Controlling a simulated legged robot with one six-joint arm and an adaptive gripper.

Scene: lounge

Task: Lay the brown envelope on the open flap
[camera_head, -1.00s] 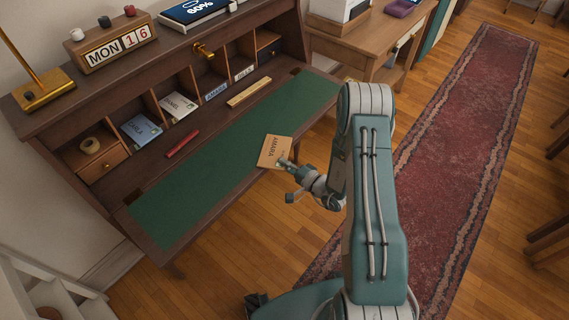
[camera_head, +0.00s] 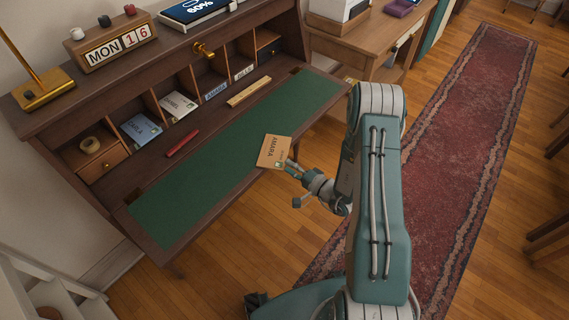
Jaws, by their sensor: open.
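The brown envelope (camera_head: 273,150), marked "AMARA" with a small green stamp, lies at the front edge of the open flap (camera_head: 190,202). Its lower part appears to reach over the flap's wooden rim; whether it lies fully flat is hard to tell. The flap has a green top and a brown border. My gripper (camera_head: 291,168) is open at the envelope's lower right corner, close to the stamp. Whether a finger still touches the envelope is too small to tell.
Behind the flap, pigeonholes hold labelled envelopes, including a blue one (camera_head: 141,128). A red stick-like item (camera_head: 182,143) and a wooden ruler (camera_head: 249,92) lie in front of them. A side table (camera_head: 345,45) stands to the right. Most of the green surface is clear.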

